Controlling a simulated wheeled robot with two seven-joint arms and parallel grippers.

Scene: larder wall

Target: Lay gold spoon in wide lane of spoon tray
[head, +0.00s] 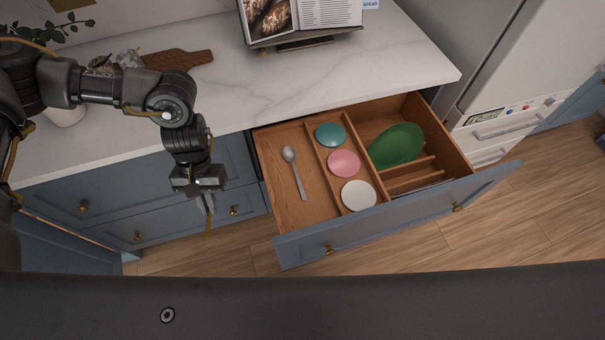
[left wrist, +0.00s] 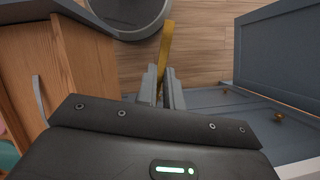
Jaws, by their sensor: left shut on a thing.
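My left gripper (head: 206,202) is shut on the gold spoon (head: 208,224), which hangs down from the fingers, left of the open drawer. In the left wrist view the gripper (left wrist: 162,88) holds the gold spoon (left wrist: 167,45) between its fingertips, and the spoon points away from it over the floor. The wooden spoon tray (head: 270,140) is inside the drawer. Its wide left lane (head: 312,208) holds a silver spoon (head: 290,156) lying lengthwise, with bare wood around it. My right gripper is not in view.
A narrower lane holds a teal (head: 330,134), a pink (head: 344,163) and a white round piece (head: 358,195). A green oval dish (head: 396,146) leans among dividers at right. The blue drawer front (head: 400,217) juts over the floor. The marble counter (head: 330,80) lies behind.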

